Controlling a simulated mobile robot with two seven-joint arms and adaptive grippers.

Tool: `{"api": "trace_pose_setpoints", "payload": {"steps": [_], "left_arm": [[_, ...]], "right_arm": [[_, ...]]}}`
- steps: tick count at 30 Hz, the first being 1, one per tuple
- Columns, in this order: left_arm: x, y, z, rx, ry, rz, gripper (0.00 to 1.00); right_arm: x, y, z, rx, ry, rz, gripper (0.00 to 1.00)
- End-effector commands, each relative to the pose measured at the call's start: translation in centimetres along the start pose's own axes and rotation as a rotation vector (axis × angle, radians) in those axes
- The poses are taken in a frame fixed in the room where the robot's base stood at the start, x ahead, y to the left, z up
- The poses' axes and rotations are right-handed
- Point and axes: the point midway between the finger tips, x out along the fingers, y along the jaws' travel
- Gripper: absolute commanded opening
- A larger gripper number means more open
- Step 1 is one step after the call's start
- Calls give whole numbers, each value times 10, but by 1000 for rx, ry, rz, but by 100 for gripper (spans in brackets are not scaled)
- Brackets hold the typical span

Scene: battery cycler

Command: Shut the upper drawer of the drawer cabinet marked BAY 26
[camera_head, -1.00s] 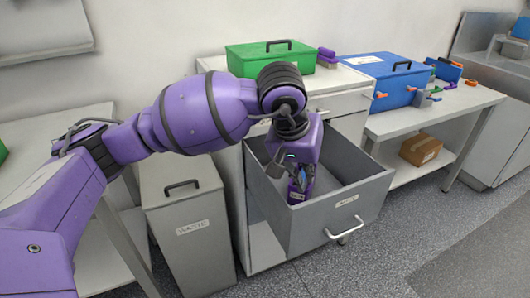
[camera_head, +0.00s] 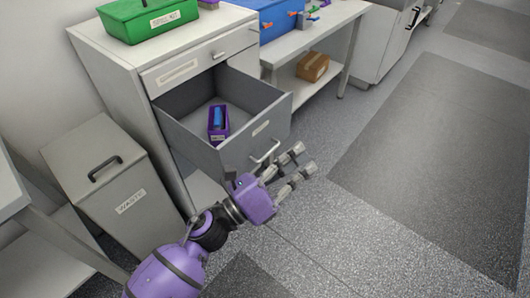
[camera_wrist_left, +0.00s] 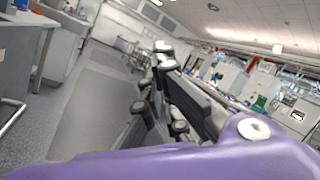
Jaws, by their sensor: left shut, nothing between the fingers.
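The drawer cabinet (camera_head: 120,90) stands at the upper left in the head view. Below that panel, a grey drawer (camera_head: 225,155) is pulled well out. Its front has a label and a bar handle (camera_head: 266,153). A purple bin (camera_head: 219,133) with a blue thing in it sits inside. My left gripper (camera_head: 303,160) is shut and empty, outside the drawer, in front of its handle. It also shows in the left wrist view (camera_wrist_left: 150,85). My right gripper is out of view.
A green box (camera_head: 150,18) stands on the cabinet. A grey WASTE bin (camera_head: 125,190) is left of it. A bench with a blue case (camera_head: 268,20) and a cardboard box (camera_head: 313,67) below is behind. The floor at right is clear.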

Motion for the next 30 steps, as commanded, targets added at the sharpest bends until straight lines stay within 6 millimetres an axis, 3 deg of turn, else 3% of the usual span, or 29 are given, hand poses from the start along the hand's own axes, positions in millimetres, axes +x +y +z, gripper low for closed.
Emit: {"api": "trace_pose_setpoints", "payload": {"steps": [3, 6, 11, 17, 28, 30], "left_arm": [[-41, 52, -16, -399, -193, 253, 0], [-72, 81, -35, -617, -303, 391, 0], [-93, 100, -51, -760, -378, 482, 0], [-73, 113, -47, -764, -379, 482, 0], [-8, 155, -35, -761, -376, 481, 0], [-16, 164, -25, -756, -375, 484, 0]], "right_arm": [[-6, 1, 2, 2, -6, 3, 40], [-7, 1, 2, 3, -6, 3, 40], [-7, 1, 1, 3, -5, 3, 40], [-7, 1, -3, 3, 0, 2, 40], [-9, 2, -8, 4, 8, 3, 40], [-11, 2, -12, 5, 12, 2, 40]]}}
